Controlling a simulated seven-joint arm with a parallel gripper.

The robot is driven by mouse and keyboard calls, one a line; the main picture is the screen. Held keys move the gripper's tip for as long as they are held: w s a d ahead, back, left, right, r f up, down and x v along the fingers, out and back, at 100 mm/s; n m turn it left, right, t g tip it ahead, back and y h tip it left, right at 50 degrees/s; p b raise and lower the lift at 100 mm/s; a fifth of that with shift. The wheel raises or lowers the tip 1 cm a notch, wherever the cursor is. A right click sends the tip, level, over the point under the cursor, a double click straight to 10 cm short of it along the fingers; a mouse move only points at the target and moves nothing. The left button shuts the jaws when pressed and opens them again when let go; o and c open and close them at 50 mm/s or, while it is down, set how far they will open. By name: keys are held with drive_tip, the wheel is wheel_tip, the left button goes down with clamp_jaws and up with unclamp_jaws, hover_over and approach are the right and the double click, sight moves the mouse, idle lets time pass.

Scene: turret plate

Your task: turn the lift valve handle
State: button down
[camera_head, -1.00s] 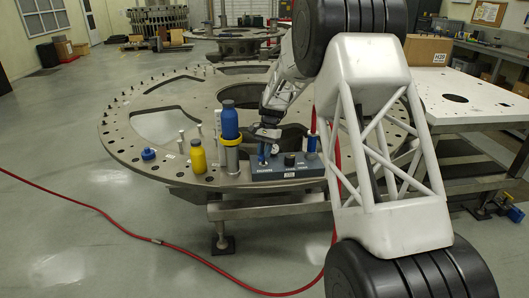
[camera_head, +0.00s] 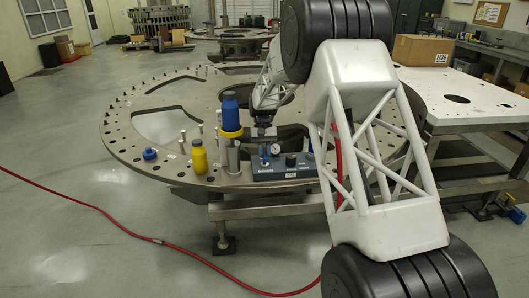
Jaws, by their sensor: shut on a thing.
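A blue-grey control box (camera_head: 283,174) sits at the near edge of the round turret plate (camera_head: 130,135). A small blue lift valve handle (camera_head: 264,158) stands at the left of its top. My gripper (camera_head: 263,142) is directly above the handle, pointing down and shut on it. The fingertips are small here, and the exact grip on the handle is hard to make out. A round gauge (camera_head: 275,150) and a black knob (camera_head: 291,161) are just right of the handle.
A blue cylinder (camera_head: 230,112) with a yellow collar stands on a steel post close left of my gripper. A yellow bottle (camera_head: 198,157) and a blue cap (camera_head: 150,154) are farther left. A red hose (camera_head: 100,211) crosses the floor.

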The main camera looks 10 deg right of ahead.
drive_tip(key=c, duration=1)
unclamp_jaws()
drive_tip(key=shift+c, duration=0.2)
drive_tip(key=shift+r, duration=0.1)
drive_tip(key=v, duration=0.7)
drive_tip(key=shift+w+r, duration=0.2)
drive_tip(key=shift+r, duration=0.05)
